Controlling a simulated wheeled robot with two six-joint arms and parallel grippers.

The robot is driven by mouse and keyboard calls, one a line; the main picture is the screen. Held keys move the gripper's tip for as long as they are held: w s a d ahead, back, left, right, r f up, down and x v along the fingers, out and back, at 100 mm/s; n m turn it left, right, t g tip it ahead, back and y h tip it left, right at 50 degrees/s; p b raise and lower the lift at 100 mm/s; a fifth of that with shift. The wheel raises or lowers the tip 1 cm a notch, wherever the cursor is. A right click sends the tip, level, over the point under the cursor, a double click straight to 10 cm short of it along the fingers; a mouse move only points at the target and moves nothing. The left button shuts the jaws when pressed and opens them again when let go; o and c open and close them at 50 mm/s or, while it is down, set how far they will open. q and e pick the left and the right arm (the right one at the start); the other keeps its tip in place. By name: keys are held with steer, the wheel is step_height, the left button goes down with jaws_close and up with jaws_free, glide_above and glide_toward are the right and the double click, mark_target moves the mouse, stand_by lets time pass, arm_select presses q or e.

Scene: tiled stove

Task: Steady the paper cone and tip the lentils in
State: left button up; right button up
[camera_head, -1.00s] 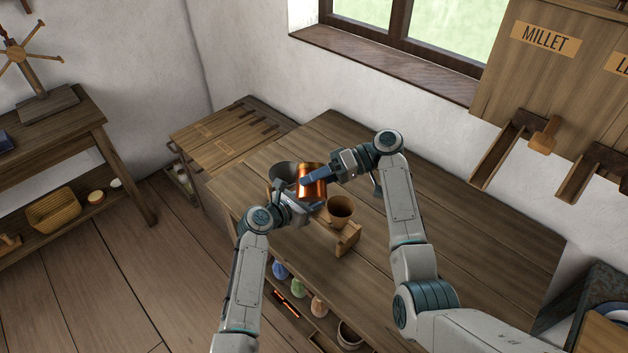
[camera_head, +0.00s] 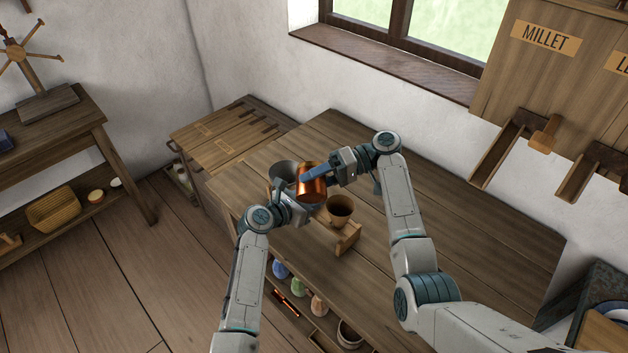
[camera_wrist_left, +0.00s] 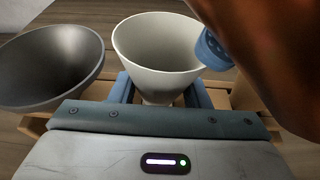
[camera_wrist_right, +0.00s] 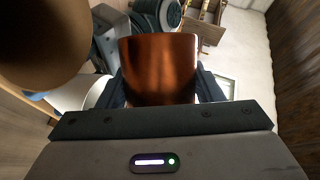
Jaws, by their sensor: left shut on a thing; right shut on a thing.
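A pale paper cone (camera_wrist_left: 160,50) stands upright in the left wrist view, and the pads of my left gripper (camera_wrist_left: 160,92) are shut on it low down. No lentils show on its visible inner wall; its bottom is hidden. In the head view it is hidden behind the copper cup. My right gripper (camera_head: 325,176) is shut on the copper cup (camera_head: 312,184), which is tilted and close above the cone's right side. The cup also fills the middle of the right wrist view (camera_wrist_right: 160,68). Its inside and any lentils are hidden.
A grey cone (camera_wrist_left: 50,65) stands left of the paper cone and a brown cone (camera_head: 340,212) stands right of it, by a wooden rack (camera_head: 346,240). Small coloured vessels sit on the shelf below. The table's right part (camera_head: 470,240) is clear.

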stand_by(0.5)
steer(key=shift+w+r+m+g+y, duration=0.15)
steer(key=shift+w+m+g+y, duration=0.2)
steer(key=shift+m, duration=0.35)
steer(key=shift+s, duration=0.1)
steer(key=shift+w+r+m+g, duration=0.25)
steer(key=shift+r+m+g, duration=0.15)
steer(key=shift+m, duration=0.4)
stand_by(0.6)
steer(key=shift+w+m+y, duration=0.1)
steer(key=shift+m+y, duration=0.15)
steer(key=shift+m, duration=0.05)
steer(key=shift+w+r+m+g, duration=0.25)
steer(key=shift+m+g, duration=0.1)
steer(key=shift+m, duration=0.25)
stand_by(0.3)
